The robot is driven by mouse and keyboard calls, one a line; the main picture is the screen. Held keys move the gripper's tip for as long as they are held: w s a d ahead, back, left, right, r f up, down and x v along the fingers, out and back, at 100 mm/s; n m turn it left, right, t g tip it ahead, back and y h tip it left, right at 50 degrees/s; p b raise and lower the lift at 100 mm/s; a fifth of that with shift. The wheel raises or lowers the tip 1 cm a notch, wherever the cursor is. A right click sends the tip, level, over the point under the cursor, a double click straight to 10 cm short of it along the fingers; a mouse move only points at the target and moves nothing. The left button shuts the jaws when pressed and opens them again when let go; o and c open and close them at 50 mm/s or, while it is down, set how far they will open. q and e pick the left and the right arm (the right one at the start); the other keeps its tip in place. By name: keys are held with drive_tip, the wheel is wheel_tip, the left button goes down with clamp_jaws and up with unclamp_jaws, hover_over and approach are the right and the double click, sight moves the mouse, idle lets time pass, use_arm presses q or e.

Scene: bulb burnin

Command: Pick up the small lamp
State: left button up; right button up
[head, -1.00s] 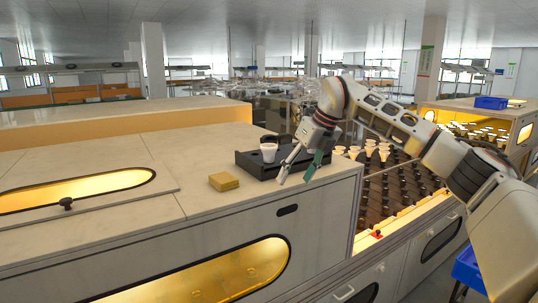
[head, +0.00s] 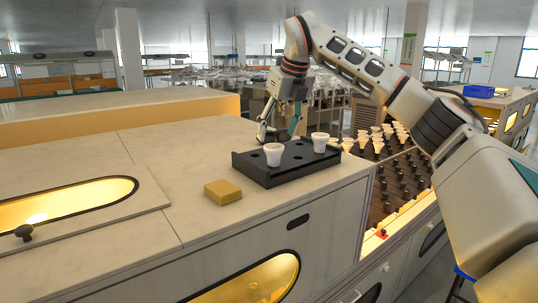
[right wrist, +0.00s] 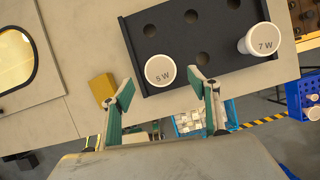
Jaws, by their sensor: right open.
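Two white cup-shaped lamps stand upright in a black holed tray (head: 287,173). The left lamp (head: 273,154) is marked "5 W" in the right wrist view (right wrist: 160,71). The other lamp (head: 320,142) is marked "7 W" there (right wrist: 262,40) and stands at the tray's right end. My left gripper is not in view.
A yellow block (head: 222,192) lies on the pale counter (head: 150,215), left of the tray. A sunken rack (head: 395,180) of many lamps lies to the right, beyond the counter edge.

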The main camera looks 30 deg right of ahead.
sight(274, 146)
drive_tip(key=shift+f, duration=0.75)
drive_tip(key=shift+x, duration=2.4)
drive_tip(key=shift+w, duration=0.15)
drive_tip(key=c, duration=1.2)
